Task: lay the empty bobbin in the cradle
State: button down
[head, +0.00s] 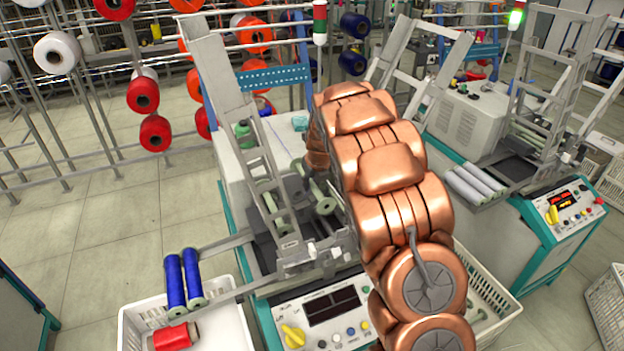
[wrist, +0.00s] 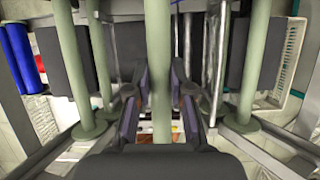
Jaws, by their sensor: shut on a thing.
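A pale green empty bobbin (wrist: 160,60) stands lengthwise in the middle of the wrist view. My gripper (wrist: 160,115) is shut on it, one finger on each side. In the head view my copper arm hides most of the gripper, and a pale green bobbin (head: 316,188) shows just left of the arm over the winding machine. Grey machine arms (head: 258,165) rise beside it. I cannot clearly make out the cradle's seat or whether the held bobbin touches it. Other pale green bobbins flank the held one, at left (wrist: 75,65) and right (wrist: 243,70).
Two blue-wound bobbins (head: 184,279) lie on rails at the left. A white crate (head: 228,333) below holds a red bobbin (head: 176,337). Another white crate (head: 497,300) stands right of my arm. A control panel (head: 325,310) is at the machine's front.

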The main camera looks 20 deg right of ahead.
jog(key=shift+f, duration=0.5)
jog(key=shift+f, duration=0.1)
jog(key=shift+f, duration=2.9)
jog(key=shift+f, duration=0.2)
jog(key=shift+f, duration=2.8)
jog(key=shift+f+p, duration=0.25)
jog(key=shift+p, duration=0.25)
jog(key=c, duration=1)
grip_release()
jog(key=shift+o, duration=0.2)
